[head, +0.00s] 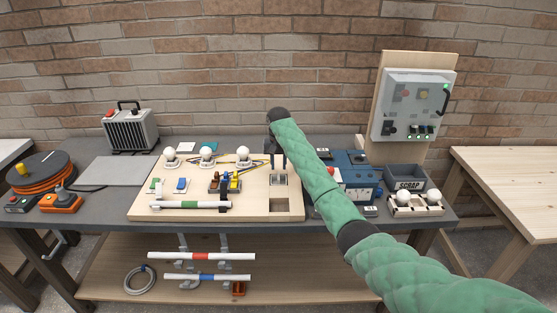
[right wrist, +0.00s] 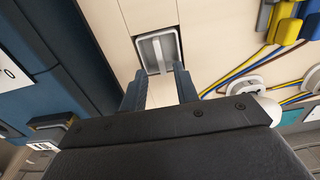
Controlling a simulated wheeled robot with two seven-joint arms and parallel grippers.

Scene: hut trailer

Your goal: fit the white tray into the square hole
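The white tray (right wrist: 158,50) is small and squarish with a raised rim. In the right wrist view it lies just beyond my right fingertips; in the head view it shows as a small grey square (head: 279,180) on the wooden board (head: 250,208). Whether the fingertips touch the tray is unclear. My left gripper is out of view.
Left of the tray, the board holds white bulbs (head: 207,154), yellow and blue wires, connectors and a green-banded tube (head: 190,205). A blue box (head: 357,178) stands close on the right, near a scrap bin (head: 405,178). A grey plate (head: 118,171) lies at left.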

